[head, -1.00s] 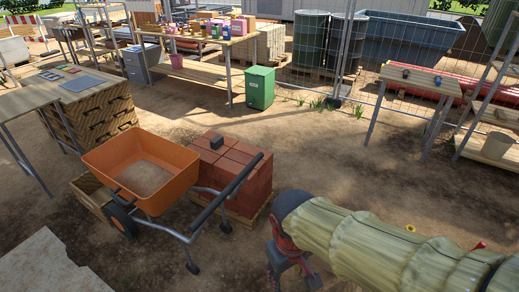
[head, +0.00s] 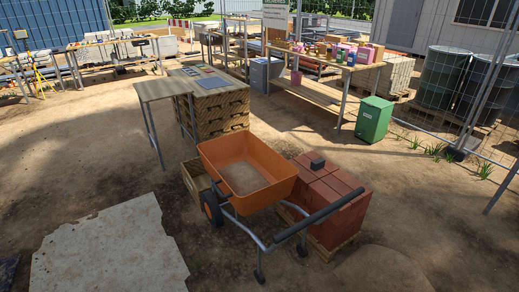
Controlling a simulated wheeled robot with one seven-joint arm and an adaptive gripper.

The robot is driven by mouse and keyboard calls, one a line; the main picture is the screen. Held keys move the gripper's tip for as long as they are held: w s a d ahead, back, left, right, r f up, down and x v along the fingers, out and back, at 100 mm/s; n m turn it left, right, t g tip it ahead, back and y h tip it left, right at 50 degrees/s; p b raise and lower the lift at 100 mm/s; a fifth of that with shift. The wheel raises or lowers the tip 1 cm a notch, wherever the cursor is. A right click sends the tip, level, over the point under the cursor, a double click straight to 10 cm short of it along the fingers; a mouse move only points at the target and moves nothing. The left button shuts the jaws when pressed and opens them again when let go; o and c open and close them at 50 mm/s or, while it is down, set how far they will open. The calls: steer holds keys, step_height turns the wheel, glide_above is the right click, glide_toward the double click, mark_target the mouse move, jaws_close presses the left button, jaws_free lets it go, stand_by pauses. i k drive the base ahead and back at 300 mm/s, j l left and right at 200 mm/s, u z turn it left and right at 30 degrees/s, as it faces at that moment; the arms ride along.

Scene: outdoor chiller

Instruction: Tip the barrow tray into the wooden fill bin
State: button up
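The wheelbarrow's orange tray (head: 276,195) stands upright and level in the middle of the head view, with a patch of sandy material on its floor. Its grey frame and dark handle bar (head: 320,216) reach toward the lower right, with the legs on the ground. The wooden fill bin (head: 194,184) is a low open box on the ground just left of the tray, behind the wheel (head: 211,209). The tray and wheel partly hide it, and its inside is hard to see. My gripper is out of the picture.
A stack of red bricks (head: 340,218) on a pallet stands close right of the barrow, under the handle. A table and patterned stack (head: 222,110) stand behind the bin. A pale slab (head: 110,255) lies left. A green bin (head: 374,120) stands farther back. Front ground is open.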

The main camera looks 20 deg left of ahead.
mark_target(216, 154)
steer(key=u, duration=1.45)
steer(key=i+j, duration=0.1)
steer(key=i, duration=0.25)
steer(key=i+j, duration=0.1)
steer(key=i, duration=0.25)
steer(key=i+j+z, duration=0.1)
steer(key=i+z, duration=0.15)
steer(key=z, duration=0.15)
steer(key=i+j+z, duration=0.15)
steer(key=z, duration=0.2)
steer(key=i+j+z, duration=0.2)
steer(key=z, duration=0.2)
steer(key=i+j, duration=0.35)
steer(key=i+z, duration=0.05)
steer(key=i, duration=0.05)
